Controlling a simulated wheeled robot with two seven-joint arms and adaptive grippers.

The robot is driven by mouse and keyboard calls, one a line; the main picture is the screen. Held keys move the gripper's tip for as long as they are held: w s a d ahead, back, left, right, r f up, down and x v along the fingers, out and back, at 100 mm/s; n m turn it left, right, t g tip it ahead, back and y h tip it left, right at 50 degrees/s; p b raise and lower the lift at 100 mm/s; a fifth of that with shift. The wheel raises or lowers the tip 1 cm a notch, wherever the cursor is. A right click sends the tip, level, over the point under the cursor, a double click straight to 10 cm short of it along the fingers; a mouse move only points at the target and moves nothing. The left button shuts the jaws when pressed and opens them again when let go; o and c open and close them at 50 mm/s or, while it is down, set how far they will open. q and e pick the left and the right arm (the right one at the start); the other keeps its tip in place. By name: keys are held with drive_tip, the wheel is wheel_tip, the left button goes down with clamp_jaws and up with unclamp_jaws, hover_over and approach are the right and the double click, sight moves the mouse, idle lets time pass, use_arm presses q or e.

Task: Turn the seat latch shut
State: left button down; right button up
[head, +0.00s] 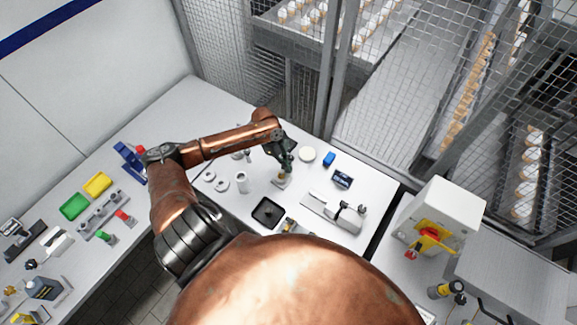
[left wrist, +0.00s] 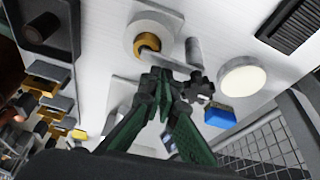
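My left gripper (head: 287,166) is over the middle of the white table, just above a small grey fixture with a brass part (head: 281,179), which I take for the seat latch. In the left wrist view, the green fingers of my left gripper (left wrist: 163,80) converge and their dark tips are together. A brass ring in a pale round seat (left wrist: 147,42) is just beyond the tips. A light grey bar beside the ring runs toward a grey post (left wrist: 193,52). The tips partly hide this bar, and I cannot tell whether they touch it. My right gripper is not in view.
A pale disc (head: 307,154) and a blue block (head: 329,159) are right of the gripper. A white cylinder (head: 242,182) and a black tray (head: 267,213) stand nearby on the left and front. A grey fixture (head: 332,210) lies front right. Wire mesh fencing rises behind the table.

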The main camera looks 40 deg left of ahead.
use_arm(q)
drive_tip(key=shift+a, duration=0.55)
drive_tip(key=shift+s+d, duration=0.1)
drive_tip(key=shift+d, duration=0.3)
wheel_tip(320, 180, up, 10)
drive_tip(key=shift+d+f+p, duration=0.2)
drive_tip(key=shift+d+p, duration=0.15)
drive_tip(key=shift+d, duration=0.1)
drive_tip(key=shift+f, duration=0.1)
